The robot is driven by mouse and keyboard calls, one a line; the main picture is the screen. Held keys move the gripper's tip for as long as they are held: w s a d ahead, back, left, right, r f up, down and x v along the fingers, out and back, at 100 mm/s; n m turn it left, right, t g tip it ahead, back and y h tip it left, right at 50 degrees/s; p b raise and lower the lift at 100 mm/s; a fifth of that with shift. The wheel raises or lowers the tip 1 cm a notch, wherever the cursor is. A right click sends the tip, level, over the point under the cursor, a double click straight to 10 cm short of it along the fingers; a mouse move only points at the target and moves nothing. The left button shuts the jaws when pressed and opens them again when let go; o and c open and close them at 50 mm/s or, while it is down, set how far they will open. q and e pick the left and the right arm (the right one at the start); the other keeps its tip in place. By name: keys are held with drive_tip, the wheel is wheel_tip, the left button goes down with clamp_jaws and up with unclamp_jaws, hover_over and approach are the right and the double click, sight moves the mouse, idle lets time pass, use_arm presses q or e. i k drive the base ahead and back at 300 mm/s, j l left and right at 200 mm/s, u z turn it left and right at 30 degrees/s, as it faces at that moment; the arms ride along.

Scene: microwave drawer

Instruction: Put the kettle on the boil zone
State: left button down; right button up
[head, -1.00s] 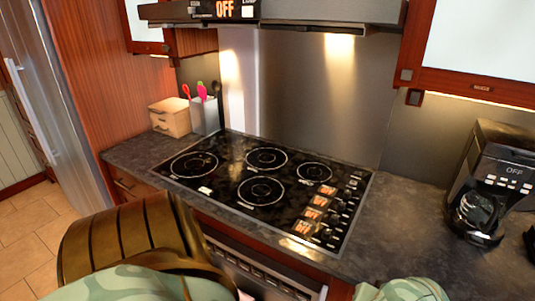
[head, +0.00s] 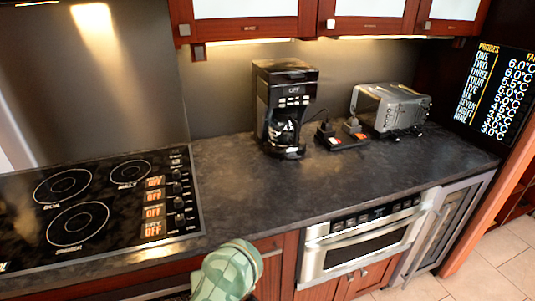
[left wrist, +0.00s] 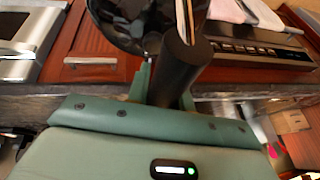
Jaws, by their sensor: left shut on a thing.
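The kettle (left wrist: 122,22), a dark glossy rounded body with a thick black handle (left wrist: 185,72), shows at the top of the left wrist view, partly cut off. My left gripper (left wrist: 163,85), green, is shut on that handle. Neither kettle nor left gripper shows in the head view. The black glass cooktop (head: 110,245) lies at left in the head view, partly cut off. Its ringed zones are bare: a back left one (head: 62,187), a back right one (head: 130,173) and a front one (head: 78,223). My right gripper is out of view.
A black coffee maker (head: 285,110) stands on the dark counter (head: 235,185), with a grey toaster (head: 390,108) farther right. A steel drawer appliance (head: 365,243) is under the counter. Counter between cooktop and coffee maker is clear. A temperature display (head: 497,90) is at right.

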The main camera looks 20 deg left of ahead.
sight(57, 187)
drive_tip(key=k+j+z, duration=0.4)
drive_tip(key=k+j, duration=0.75)
drive_tip(key=j, duration=0.45)
drive_tip(key=k+j+z, duration=0.4)
drive_tip(key=k+j, duration=0.9)
